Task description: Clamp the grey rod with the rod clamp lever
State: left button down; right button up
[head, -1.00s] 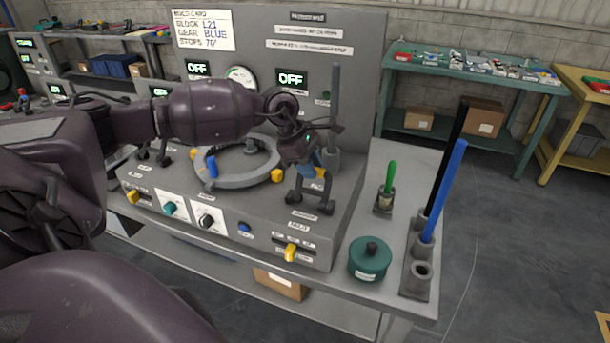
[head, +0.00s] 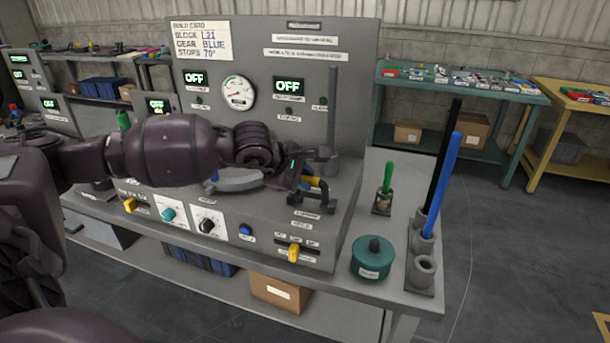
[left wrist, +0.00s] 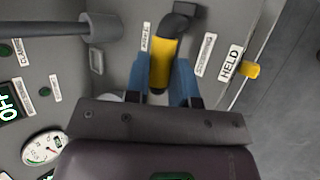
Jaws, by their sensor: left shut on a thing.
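The grey rod (head: 332,110) stands upright in a grey socket (head: 323,164) at the back right of the console. In the left wrist view the rod (left wrist: 40,30) and its socket (left wrist: 100,28) are at upper left. The rod clamp lever has a yellow grip (left wrist: 164,62) and a dark end (left wrist: 180,20); in the head view its dark base (head: 316,204) is at the console's right. My left gripper (left wrist: 167,88) is shut on the yellow grip, with a blue finger on each side. It also shows in the head view (head: 308,184), partly hidden. My right gripper is not in view.
A green lidded pot (head: 372,258), a green-handled tool (head: 388,178), and blue (head: 442,185) and black rods in holders stand right of the console. A yellow slider (head: 293,252) is on the front. My left arm partly covers the grey ring (head: 238,181).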

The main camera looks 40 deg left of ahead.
pick_arm(q)
jog(key=shift+s+d+f, duration=0.2)
jog(key=shift+s+f, duration=0.3)
jog(key=shift+s, duration=0.1)
jog(key=shift+s+d+f, duration=0.2)
jog(key=shift+s+f, duration=0.25)
jog(key=shift+s, duration=0.1)
jog(key=shift+s+d+f+b, duration=0.1)
jog(key=shift+s+f+b, duration=0.2)
jog(key=shift+f, duration=0.15)
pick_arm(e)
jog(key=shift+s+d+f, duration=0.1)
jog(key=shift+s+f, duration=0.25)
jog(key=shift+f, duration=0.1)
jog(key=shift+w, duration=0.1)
pick_arm(q)
jog(key=c, duration=1.3)
grip_release()
jog(key=shift+c, duration=0.2)
jog(key=o, duration=0.4)
jog(key=shift+s, duration=0.15)
jog(key=shift+r, duration=0.15)
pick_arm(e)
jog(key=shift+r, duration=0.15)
pick_arm(q)
jog(key=shift+w+r, duration=0.2)
